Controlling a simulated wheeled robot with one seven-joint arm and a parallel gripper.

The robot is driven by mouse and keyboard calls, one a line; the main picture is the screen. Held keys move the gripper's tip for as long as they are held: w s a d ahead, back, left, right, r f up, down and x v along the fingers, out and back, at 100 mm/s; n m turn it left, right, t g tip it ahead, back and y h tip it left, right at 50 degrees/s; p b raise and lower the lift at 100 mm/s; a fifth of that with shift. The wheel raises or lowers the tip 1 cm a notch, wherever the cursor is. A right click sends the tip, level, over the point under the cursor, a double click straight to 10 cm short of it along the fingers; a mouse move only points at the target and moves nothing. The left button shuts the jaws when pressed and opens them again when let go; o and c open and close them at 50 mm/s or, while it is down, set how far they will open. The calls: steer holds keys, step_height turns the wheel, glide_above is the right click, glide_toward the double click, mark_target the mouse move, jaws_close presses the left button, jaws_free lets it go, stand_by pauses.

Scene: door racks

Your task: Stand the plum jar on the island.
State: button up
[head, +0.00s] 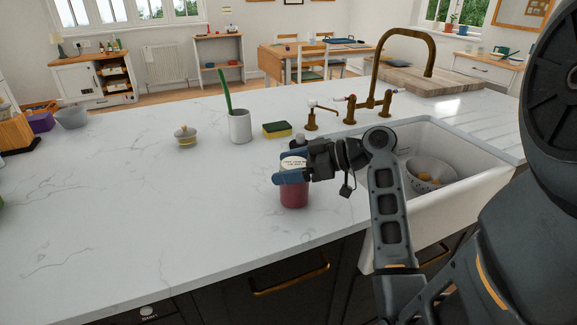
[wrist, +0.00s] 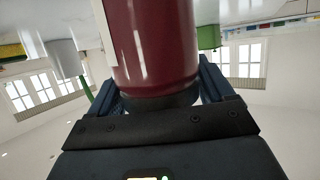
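The plum jar (head: 294,194), dark red with a pale label, is upright over the front edge area of the white marble island (head: 110,210), just left of the sink. My gripper (head: 287,170) reaches in from the right with its blue fingers around the upper part of the jar. In the wrist view the jar (wrist: 155,45) fills the space between the two fingers, with one finger on each side. I cannot tell whether the jar's base touches the island top.
A green-and-yellow sponge (head: 277,130), a white pot with a green stem (head: 240,127) and a small lidded jar (head: 186,136) stand behind. The white sink (head: 450,207) holds a bowl (head: 430,176). Open marble lies to the left.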

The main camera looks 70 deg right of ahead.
steer(key=o, duration=0.3)
steer(key=shift+r, duration=0.1)
steer(key=shift+r, duration=0.1)
steer(key=b+v, duration=0.1)
steer(key=v, duration=1.1)
steer(key=shift+a+b, duration=0.1)
steer(key=shift+b, duration=0.25)
